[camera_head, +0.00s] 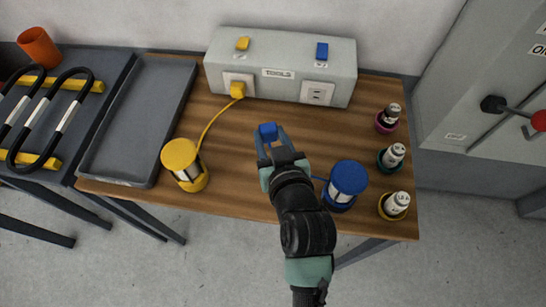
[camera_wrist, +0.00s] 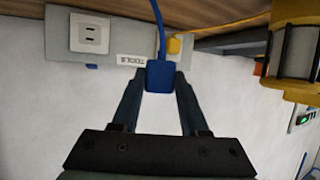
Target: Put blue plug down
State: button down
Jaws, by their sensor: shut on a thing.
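My gripper (camera_head: 269,145) is shut on the blue plug (camera_head: 268,131), held between the fingertips over the middle of the wooden table. In the wrist view the blue plug (camera_wrist: 160,75) sits between both fingers, with its blue cord running up out of the picture. The blue lamp-like spool (camera_head: 347,182) stands to the right of my arm, and a short stretch of blue cord shows beside it. The grey TOOLS box (camera_head: 283,85) stands at the back of the table. Its right socket (camera_head: 317,93) is empty. The yellow plug (camera_head: 237,90) is in its left socket.
The yellow spool (camera_head: 184,164) stands at the left on the wooden table (camera_head: 330,125), its cord reaching the box. A grey tray (camera_head: 130,144) lies further left. Several small bottles in coloured holders (camera_head: 392,157) line the right edge. Bare tabletop lies between the plug and the box.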

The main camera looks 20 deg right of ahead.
notch_tip(320, 180, down, 10)
jog(key=shift+r+b, duration=0.25)
jog(key=shift+b, duration=0.5)
jog(key=shift+f, duration=0.1)
jog(key=shift+f+b, duration=0.55)
jog(key=shift+b, duration=0.05)
jog(key=shift+c, duration=2.1)
grip_release()
jog(key=shift+r, duration=0.1)
jog(key=shift+r+p, duration=0.2)
jog(key=shift+p, duration=0.1)
jog(key=v, duration=1.2)
jog(key=shift+r, duration=0.4)
